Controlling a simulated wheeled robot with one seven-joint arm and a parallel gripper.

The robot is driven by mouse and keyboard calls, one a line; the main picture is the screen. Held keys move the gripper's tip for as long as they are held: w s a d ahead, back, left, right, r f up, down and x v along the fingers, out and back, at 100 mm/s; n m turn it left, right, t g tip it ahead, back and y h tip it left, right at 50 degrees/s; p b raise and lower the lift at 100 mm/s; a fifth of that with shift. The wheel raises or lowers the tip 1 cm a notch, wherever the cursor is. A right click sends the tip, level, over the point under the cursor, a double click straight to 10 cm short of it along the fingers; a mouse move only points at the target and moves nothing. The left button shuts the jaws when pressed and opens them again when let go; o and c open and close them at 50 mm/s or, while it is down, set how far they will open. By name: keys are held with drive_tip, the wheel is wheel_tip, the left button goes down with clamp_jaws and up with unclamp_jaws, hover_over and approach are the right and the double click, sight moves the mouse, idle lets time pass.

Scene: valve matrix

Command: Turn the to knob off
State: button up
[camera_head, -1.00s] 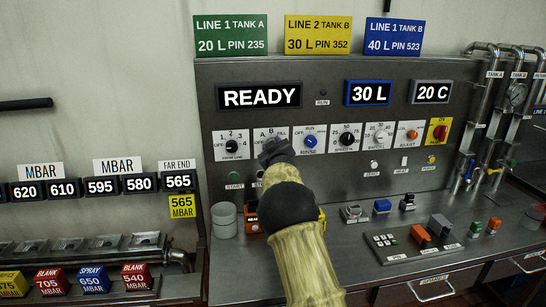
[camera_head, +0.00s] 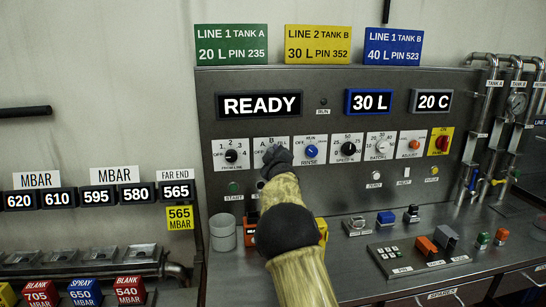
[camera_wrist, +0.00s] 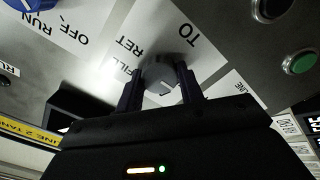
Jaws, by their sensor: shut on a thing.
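The grey knob (camera_wrist: 160,80) shows in the wrist view on a white plate (camera_wrist: 150,35) marked TO, RET and FILL. My gripper (camera_wrist: 161,88) is shut on the knob, with one dark finger on each side of it. A pale mark shows on the knob's face.
The blue rinse knob (camera_head: 311,151) is close on the right, and the black line knob (camera_head: 231,155) is on the left. The green start button (camera_head: 233,187) is below left. A display above (camera_head: 259,105) reads READY. Small loose blocks (camera_head: 386,218) lie on the bench.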

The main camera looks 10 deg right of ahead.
drive_tip(key=o, duration=1)
drive_tip(key=shift+s, duration=0.1)
drive_tip(key=s+b, duration=0.4)
drive_tip(key=s, duration=1.3)
drive_tip(key=shift+b, duration=0.35)
drive_tip(key=shift+d, duration=0.1)
